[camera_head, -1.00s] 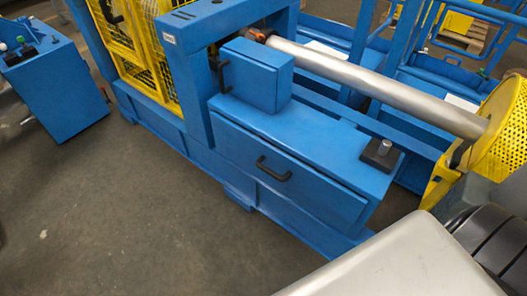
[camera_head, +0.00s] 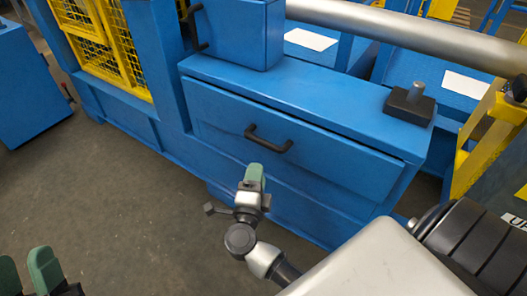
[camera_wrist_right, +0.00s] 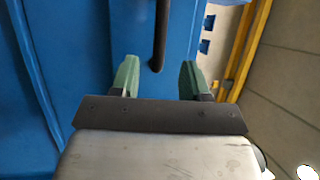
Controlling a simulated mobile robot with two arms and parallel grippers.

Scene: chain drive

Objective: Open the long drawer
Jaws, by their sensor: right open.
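The long drawer (camera_head: 330,158) is a wide blue front low on the blue machine, with a black bar handle (camera_head: 268,140) left of its middle. It looks shut, with a thin dark line along its top edge. My right gripper (camera_head: 255,178), with green fingertips, is in front of and just below the handle in the head view. In the right wrist view my right gripper (camera_wrist_right: 158,78) is open and empty, and the dark handle (camera_wrist_right: 160,35) lies ahead, in line with the gap between the fingers. My left gripper (camera_head: 27,268) is open at the bottom left, away from the drawer.
A smaller blue box (camera_head: 238,35) with its own black handle (camera_head: 192,27) stands above the drawer. A black block with a metal pin (camera_head: 410,102) sits on the ledge at right. A yellow mesh guard (camera_head: 88,40) is at left. Bare floor (camera_head: 110,190) lies at front left.

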